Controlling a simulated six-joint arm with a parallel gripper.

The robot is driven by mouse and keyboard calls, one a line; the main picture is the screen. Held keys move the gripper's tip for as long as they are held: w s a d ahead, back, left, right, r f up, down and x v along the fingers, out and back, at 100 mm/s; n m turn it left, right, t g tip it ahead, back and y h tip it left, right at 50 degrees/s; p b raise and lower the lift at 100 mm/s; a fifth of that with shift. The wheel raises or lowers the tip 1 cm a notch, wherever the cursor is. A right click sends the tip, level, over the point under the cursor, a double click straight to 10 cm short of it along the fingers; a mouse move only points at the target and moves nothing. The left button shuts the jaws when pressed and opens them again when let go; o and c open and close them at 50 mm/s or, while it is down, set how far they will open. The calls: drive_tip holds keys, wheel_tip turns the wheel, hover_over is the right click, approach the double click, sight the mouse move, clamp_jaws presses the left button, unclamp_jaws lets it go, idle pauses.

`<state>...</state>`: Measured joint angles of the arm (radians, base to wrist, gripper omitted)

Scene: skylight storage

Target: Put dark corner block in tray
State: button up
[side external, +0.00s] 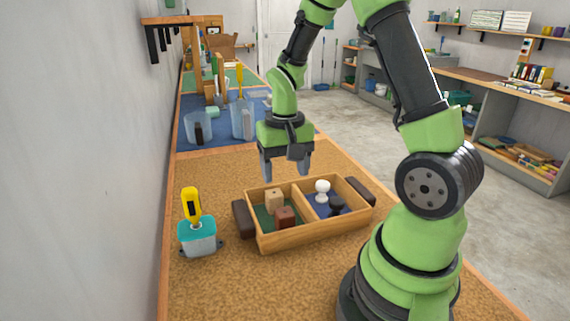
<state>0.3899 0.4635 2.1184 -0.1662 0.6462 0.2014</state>
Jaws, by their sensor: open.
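A wooden tray (290,240) with two compartments lies on the cork-coloured worktop. Its left compartment has a green floor and holds a light wooden block (274,200) and a reddish-brown block (286,217). Its right compartment has a blue floor and holds a white knobbed piece (322,190) and a dark knobbed piece (337,206). Dark brown pieces sit against the tray's left end (243,219) and right end (360,190); I cannot tell whether they are handles or loose blocks. I cannot tell which piece is the dark corner block. My gripper (286,170) is open and empty, pointing down above the tray's back edge.
Clear containers (198,128) stand behind on a blue mat (190,145). A wall runs along the left. The worktop in front of the tray is clear.

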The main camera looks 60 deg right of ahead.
drive_tip(key=s+a+r+n+t+y, duration=0.1)
drive_tip(key=s+a+r+n+t, duration=0.1)
drive_tip(key=s+a+r, duration=0.3)
drive_tip(key=s+a+r+n+t+y, duration=0.1)
drive_tip(key=s+a+r+n+t, duration=0.1)
drive_tip(key=s+a+r+t, duration=0.3)
drive_tip(key=shift+s+a+r+n, duration=0.25)
drive_tip(key=shift+a+r, duration=1.2)
drive_tip(key=shift+r, duration=1.85)
drive_tip(key=shift+w, duration=0.1)
